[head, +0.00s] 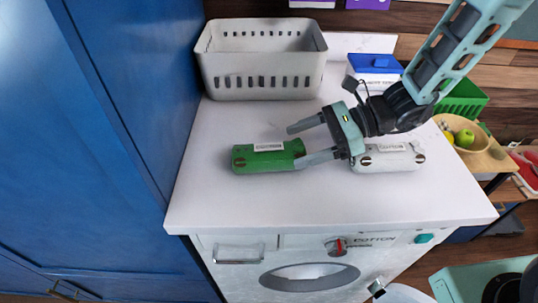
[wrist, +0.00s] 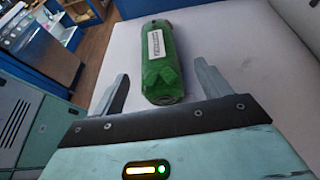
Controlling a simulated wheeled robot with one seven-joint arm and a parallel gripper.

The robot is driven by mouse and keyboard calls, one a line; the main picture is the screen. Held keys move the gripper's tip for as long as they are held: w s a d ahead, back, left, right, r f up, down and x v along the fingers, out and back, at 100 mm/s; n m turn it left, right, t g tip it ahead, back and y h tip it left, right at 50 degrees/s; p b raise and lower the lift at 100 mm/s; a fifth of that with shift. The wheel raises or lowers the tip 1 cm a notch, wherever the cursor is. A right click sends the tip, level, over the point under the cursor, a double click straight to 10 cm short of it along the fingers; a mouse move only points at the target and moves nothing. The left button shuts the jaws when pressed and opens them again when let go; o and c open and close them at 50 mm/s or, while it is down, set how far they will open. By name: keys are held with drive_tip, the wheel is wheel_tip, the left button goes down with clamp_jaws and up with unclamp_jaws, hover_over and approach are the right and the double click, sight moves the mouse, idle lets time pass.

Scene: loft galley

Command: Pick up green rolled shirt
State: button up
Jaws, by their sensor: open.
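The green rolled shirt (head: 262,157) lies on the white top of the washing machine, left of my gripper in the head view. It has a pale label along it. In the wrist view the green rolled shirt (wrist: 164,79) lies ahead of my gripper, roughly between the lines of the two fingers. My gripper (head: 298,143) is open and empty, its fingers pointing left towards the shirt's right end. In the head view one fingertip overlaps that end; I cannot tell whether they touch. The wrist view also shows my gripper (wrist: 163,86) with fingers wide apart.
A white rolled shirt (head: 388,157) lies right of the green one, partly behind my gripper. A grey basket (head: 262,88) stands at the back left, and a blue-lidded box (head: 375,68) at the back right. A blue cabinet (head: 120,110) rises along the left. The front of the top (head: 300,205) is clear.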

sight(280, 151)
drive_tip(key=x, duration=0.5)
drive_tip(key=shift+a+f, duration=0.1)
drive_tip(key=shift+a, duration=0.05)
drive_tip(key=c, duration=1.2)
drive_tip(key=shift+o, duration=0.2)
